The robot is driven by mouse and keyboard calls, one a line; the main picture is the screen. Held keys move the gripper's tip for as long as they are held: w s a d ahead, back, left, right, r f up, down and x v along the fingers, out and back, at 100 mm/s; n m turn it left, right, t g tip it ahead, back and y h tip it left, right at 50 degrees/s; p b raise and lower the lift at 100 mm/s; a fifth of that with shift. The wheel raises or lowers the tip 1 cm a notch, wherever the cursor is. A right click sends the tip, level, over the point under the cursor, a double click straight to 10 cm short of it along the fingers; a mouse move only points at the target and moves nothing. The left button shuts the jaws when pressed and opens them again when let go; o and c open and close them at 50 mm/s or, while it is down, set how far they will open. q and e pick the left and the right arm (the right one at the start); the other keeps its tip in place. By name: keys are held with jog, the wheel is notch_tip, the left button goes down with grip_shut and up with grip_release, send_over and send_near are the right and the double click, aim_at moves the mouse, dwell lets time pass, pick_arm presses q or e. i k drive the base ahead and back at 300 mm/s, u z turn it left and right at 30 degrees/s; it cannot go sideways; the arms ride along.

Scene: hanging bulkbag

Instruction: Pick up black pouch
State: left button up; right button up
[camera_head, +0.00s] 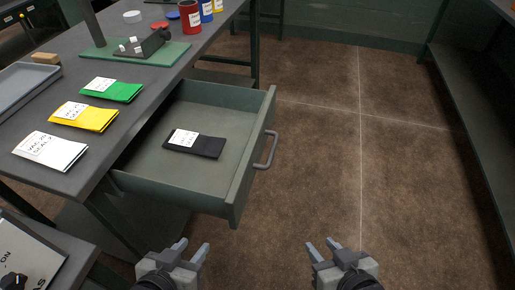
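The black pouch (206,147) lies flat inside the open drawer (169,181). A white label covers its left part. The drawer is pulled out from under the grey table and has a metal handle on its front. My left gripper (191,249) is open and empty, in front of the drawer and below the pouch in the picture. My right gripper (321,247) is open and empty over the floor, to the right of the drawer.
Green (112,90), yellow (85,116) and white (50,150) pouches lie on the table (131,127), left of the drawer. The floor at right is clear; a shelf (470,110) stands beyond.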

aim_at(187, 141)
jog(key=k, duration=0.5)
jog(key=z, duration=1.25)
jog(key=i, duration=2.75)
jog(key=u, duration=4.8)
